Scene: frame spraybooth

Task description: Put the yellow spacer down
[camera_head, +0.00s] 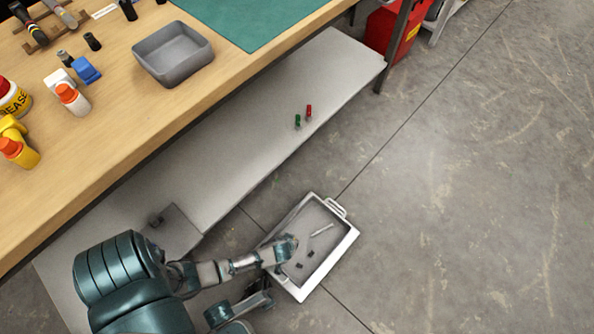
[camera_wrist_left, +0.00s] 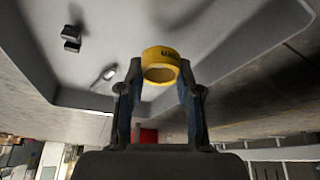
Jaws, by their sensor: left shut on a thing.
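My left gripper (camera_wrist_left: 159,76) is shut on the yellow spacer (camera_wrist_left: 160,53), a short yellow ring with dark print, held between the fingertips in the left wrist view. In the head view my left arm comes in from the left and its hand (camera_head: 284,248) is over the left side of the white-rimmed grey tray (camera_head: 348,243). The spacer is hard to make out there. The tray also shows in the left wrist view (camera_wrist_left: 215,42), behind the spacer. I cannot tell how high the spacer is above the tray floor.
Two small dark blocks (camera_head: 311,254) and a silver tool (camera_head: 322,229) lie in the tray. A green piece (camera_head: 297,121) and a red piece (camera_head: 309,111) stand on the low shelf (camera_head: 240,150). The wooden bench (camera_head: 120,130) holds bottles and a grey bin (camera_head: 172,55).

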